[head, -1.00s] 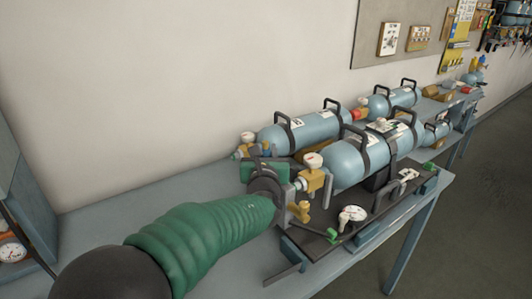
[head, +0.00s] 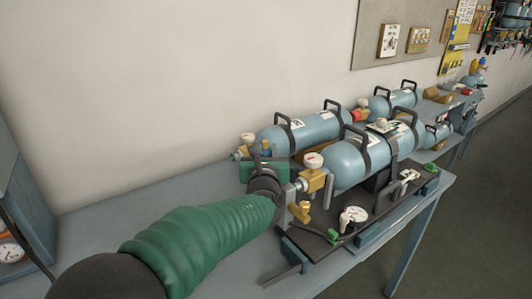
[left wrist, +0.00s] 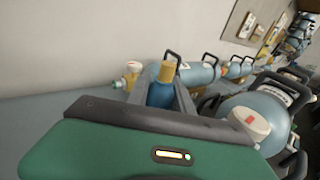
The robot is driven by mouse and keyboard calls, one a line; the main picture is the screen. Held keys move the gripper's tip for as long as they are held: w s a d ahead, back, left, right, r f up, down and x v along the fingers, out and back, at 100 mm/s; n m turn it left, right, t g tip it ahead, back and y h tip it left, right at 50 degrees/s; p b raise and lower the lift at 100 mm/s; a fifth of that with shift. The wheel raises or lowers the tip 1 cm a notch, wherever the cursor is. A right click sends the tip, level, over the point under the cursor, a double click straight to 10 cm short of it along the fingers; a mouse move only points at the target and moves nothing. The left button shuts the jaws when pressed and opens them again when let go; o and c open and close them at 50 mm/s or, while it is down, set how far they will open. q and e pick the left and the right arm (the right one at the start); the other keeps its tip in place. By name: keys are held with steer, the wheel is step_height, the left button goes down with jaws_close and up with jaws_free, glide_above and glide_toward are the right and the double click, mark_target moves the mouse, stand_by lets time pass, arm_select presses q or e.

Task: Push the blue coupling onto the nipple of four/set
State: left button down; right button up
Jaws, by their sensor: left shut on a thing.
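My left gripper (head: 284,195) is at the near left end of the closest breathing set, beside its brass valve (head: 312,181). In the left wrist view the grey fingers of the left gripper (left wrist: 161,92) are shut on the blue coupling (left wrist: 159,95), which has a brass-coloured end (left wrist: 167,70) pointing up. The closest set has a pale blue cylinder (head: 350,162) on a black plate (head: 315,243). I cannot read which set is four, and the nipple cannot be made out. My right gripper is not in view.
More cylinders stand behind, including one along the wall (head: 300,134). A white gauge (head: 352,215) lies on the black plate. The grey bench (head: 110,208) is clear at the left by the wall. A cabinet (head: 22,195) stands at the left edge.

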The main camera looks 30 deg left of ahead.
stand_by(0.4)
arm_select(q)
steer(key=shift+b, duration=0.35)
steer(key=shift+f+b, duration=0.55)
steer(key=shift+b, duration=0.05)
steer(key=c, duration=1.1)
jaws_free()
steer(key=shift+o, duration=0.2)
steer(key=shift+f, duration=0.1)
steer(key=shift+d, duration=0.15)
